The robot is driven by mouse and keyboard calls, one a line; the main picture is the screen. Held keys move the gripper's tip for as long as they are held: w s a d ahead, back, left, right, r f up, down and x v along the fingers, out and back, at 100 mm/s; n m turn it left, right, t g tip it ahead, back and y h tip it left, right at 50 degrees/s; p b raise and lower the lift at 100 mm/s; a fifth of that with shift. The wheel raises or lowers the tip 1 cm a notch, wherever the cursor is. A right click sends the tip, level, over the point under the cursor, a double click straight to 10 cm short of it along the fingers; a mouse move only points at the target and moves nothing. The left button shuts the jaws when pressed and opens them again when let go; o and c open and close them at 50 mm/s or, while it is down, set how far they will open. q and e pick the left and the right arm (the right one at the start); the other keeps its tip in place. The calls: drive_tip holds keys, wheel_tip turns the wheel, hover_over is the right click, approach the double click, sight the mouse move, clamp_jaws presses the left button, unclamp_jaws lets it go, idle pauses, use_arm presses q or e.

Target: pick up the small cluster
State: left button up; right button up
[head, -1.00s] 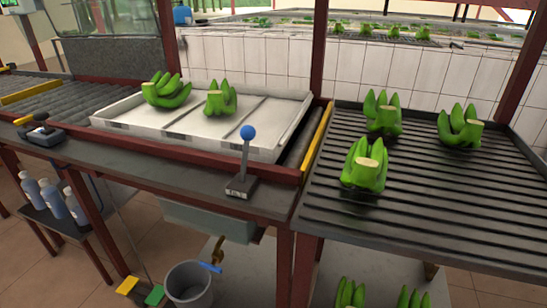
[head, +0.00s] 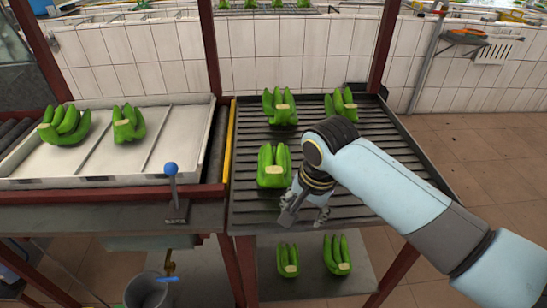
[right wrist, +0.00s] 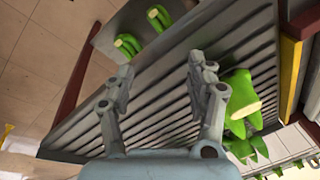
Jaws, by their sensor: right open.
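Green banana clusters stand on the dark slatted table (head: 245,214): a front one (head: 273,160), a back-left one (head: 279,107) and a back-right one (head: 341,104). The back-right one looks slightly smaller, but I cannot tell surely which is the small cluster. My right gripper (head: 303,213) is open and empty over the table's front part, just right of and nearer than the front cluster. In the right wrist view its fingers (right wrist: 155,82) are spread above the slats, with the front cluster (right wrist: 241,97) outside them, to the right. My left gripper is out of view.
A white tray (head: 88,165) at left holds two clusters. Two more clusters (head: 288,259) (head: 337,255) stand on a lower shelf. A blue-knobbed lever (head: 172,185) and a yellow edge strip (head: 230,140) lie left of the table. Red posts rise behind it.

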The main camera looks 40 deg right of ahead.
drive_tip(key=w+r+m+p, duration=0.3)
drive_tip(key=w+r+m, duration=0.6)
drive_tip(key=r+m, duration=0.3)
hover_over(275, 169)
drive_tip(key=s, duration=0.2)
drive_tip(key=s+x, duration=0.1)
drive_tip(key=x, duration=0.3)
drive_tip(key=shift+n, duration=0.3)
drive_tip(key=shift+w+a+x, duration=0.15)
drive_tip(key=shift+x, duration=1.3)
drive_tip(key=shift+w+a+x, duration=0.15)
drive_tip(key=shift+w+x, duration=0.05)
drive_tip(key=shift+x, duration=1.25)
drive_tip(key=shift+r, duration=0.1)
clamp_jaws()
